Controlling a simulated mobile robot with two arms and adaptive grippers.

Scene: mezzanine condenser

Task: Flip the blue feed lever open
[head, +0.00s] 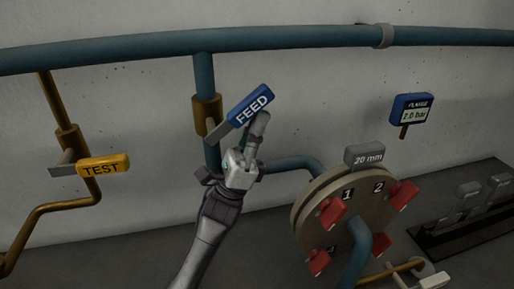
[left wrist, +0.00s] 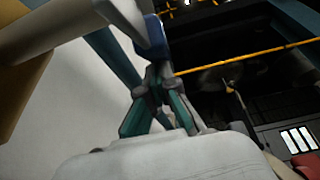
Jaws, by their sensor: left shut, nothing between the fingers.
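The blue feed lever (head: 250,105), lettered FEED, tilts up to the right from its valve body (head: 206,116) on the teal vertical pipe. My left gripper (head: 260,122) is shut and empty. Its fingertips are at the lower right edge of the lever; whether they touch it I cannot tell. In the left wrist view, the shut fingers (left wrist: 155,85) point up toward a blue piece (left wrist: 155,32), which looks like the lever's handle. My right gripper is not in view.
A yellow TEST lever (head: 103,166) is on the brass pipe at left. A round flange (head: 330,220) with red clamps (head: 333,214) and a 20 mm tag (head: 364,155) is at lower right. A blue flange gauge (head: 412,108) is at right. A teal pipe (head: 270,40) crosses above.

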